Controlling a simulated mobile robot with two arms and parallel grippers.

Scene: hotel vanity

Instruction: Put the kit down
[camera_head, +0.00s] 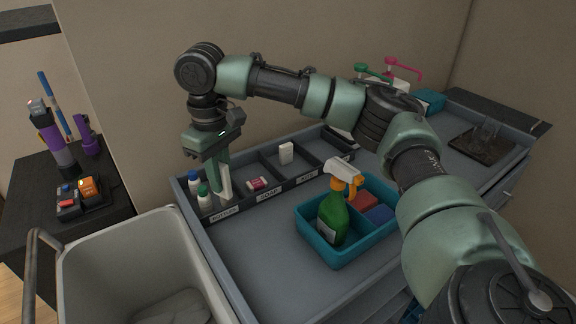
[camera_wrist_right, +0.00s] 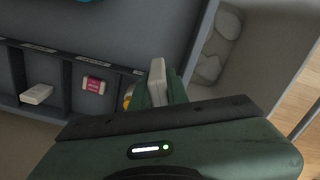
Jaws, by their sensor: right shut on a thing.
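My right gripper (camera_head: 222,178) comes down over the leftmost section of the divided tray (camera_head: 247,203), labelled for bottles. It is shut on a slim white kit (camera_head: 226,184), held upright between the fingers. The kit also shows in the right wrist view (camera_wrist_right: 157,80); its lower end is hidden there. A pink-and-white soap (camera_head: 257,184) lies in the middle section. My left gripper is not in view.
A teal caddy (camera_head: 318,256) with a green spray bottle (camera_head: 332,217) stands on the grey cart top (camera_head: 262,262). A pale bin (camera_head: 85,262) is at the front left. A dark side table (camera_head: 28,185) holds purple and orange items.

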